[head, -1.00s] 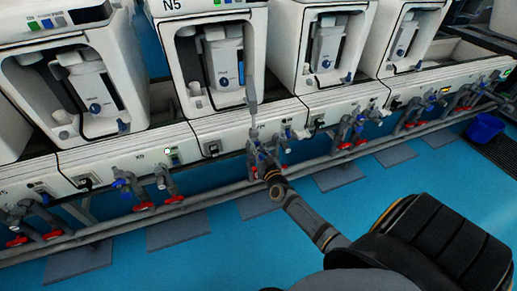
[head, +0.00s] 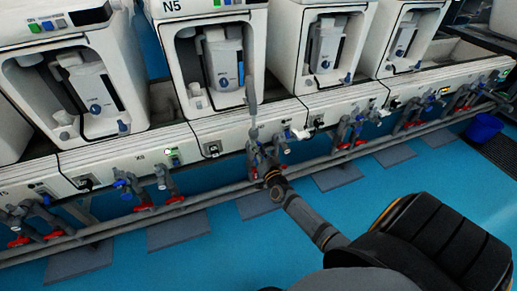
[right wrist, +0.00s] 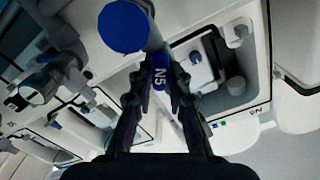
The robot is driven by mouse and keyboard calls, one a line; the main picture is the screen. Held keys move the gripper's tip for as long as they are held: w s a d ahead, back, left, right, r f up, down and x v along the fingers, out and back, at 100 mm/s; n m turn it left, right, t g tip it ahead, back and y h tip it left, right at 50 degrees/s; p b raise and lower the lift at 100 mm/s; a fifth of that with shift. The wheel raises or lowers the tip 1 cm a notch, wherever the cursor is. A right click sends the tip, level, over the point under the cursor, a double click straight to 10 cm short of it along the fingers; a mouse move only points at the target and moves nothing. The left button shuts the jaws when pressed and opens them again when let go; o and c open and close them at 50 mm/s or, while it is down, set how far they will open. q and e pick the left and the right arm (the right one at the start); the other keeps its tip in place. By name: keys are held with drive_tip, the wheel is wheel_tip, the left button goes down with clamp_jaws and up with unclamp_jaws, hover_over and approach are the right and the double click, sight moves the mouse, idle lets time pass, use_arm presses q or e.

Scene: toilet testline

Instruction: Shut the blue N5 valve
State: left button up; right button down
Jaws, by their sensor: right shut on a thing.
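The blue valve handle marked N5 (right wrist: 160,76) sits between the two fingers of my right gripper (right wrist: 161,88) in the right wrist view. The fingers touch it from both sides and the gripper is shut on it. In the head view my right gripper (head: 258,160) is at the pipework below the station labelled N5 (head: 175,6). It hides most of the valve there, so how far the handle is turned cannot be told. My left gripper is not in view.
A grey pipe rail (head: 210,197) runs along the row, with other blue and red valves beside it. A large blue round cap (right wrist: 123,26) is close above the fingers in the right wrist view. The blue floor (head: 390,190) in front is clear.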

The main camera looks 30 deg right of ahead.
drive_tip(key=m, duration=0.5)
drive_tip(key=shift+f+m, duration=0.15)
drive_tip(key=shift+m, duration=0.15)
drive_tip(key=m+b, duration=0.1)
drive_tip(key=m, duration=0.2)
drive_tip(key=shift+d+f, duration=0.1)
drive_tip(key=shift+m, duration=1.3)
use_arm(q)
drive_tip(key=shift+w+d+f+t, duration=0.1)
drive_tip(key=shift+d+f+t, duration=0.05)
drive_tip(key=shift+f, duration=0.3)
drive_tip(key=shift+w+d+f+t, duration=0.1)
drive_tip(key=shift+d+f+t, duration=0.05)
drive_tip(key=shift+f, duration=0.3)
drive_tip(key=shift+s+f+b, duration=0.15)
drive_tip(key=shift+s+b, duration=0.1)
drive_tip(key=shift+b, duration=0.05)
use_arm(e)
drive_tip(key=shift+m, duration=0.4)
drive_tip(key=c, duration=1.3)
unclamp_jaws()
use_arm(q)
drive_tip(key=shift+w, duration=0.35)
